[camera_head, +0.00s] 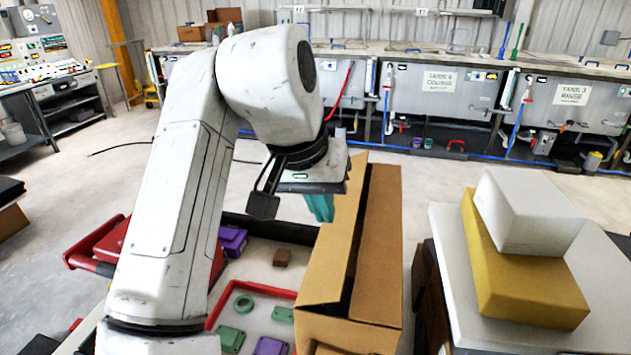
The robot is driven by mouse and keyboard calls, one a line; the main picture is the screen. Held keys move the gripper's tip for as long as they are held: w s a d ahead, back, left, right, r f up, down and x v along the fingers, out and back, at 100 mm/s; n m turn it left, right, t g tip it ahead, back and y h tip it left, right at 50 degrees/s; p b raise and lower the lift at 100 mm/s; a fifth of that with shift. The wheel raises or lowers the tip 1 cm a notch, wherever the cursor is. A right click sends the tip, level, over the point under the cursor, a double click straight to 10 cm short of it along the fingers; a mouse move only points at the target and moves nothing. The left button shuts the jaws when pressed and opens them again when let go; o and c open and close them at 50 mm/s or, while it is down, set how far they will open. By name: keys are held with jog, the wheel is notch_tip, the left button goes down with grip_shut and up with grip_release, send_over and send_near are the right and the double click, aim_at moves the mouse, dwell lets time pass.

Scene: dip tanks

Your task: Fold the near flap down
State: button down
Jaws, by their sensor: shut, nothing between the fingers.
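A brown cardboard box (378,235) stands at the lower centre, seen from above at an angle. Its long left panel (325,255) and right panel lean close together with a narrow dark gap between them. At its near end a short cardboard face (345,332) shows, partly cut off by the picture's bottom; I cannot tell how far this flap is folded. My gripper (320,207) hangs at the far left end of the box, its teal fingers shut and empty. The box's left panel partly hides the fingers, and I cannot tell whether they touch it.
To the right, a white block (527,215) rests on a yellow one (520,290) on a pale tabletop (450,250). Tanks (440,95) line the back; the floor between is clear.

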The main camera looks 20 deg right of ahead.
aim_at(343, 250)
jog(key=d+f, duration=0.1)
jog(key=f, duration=0.1)
jog(key=f+p, duration=0.1)
jog(key=f, duration=0.1)
jog(key=s+d+f, duration=0.1)
jog(key=f, duration=0.1)
jog(key=shift+d+f, duration=0.2)
jog(key=shift+d, duration=0.1)
jog(key=shift+w, duration=0.15)
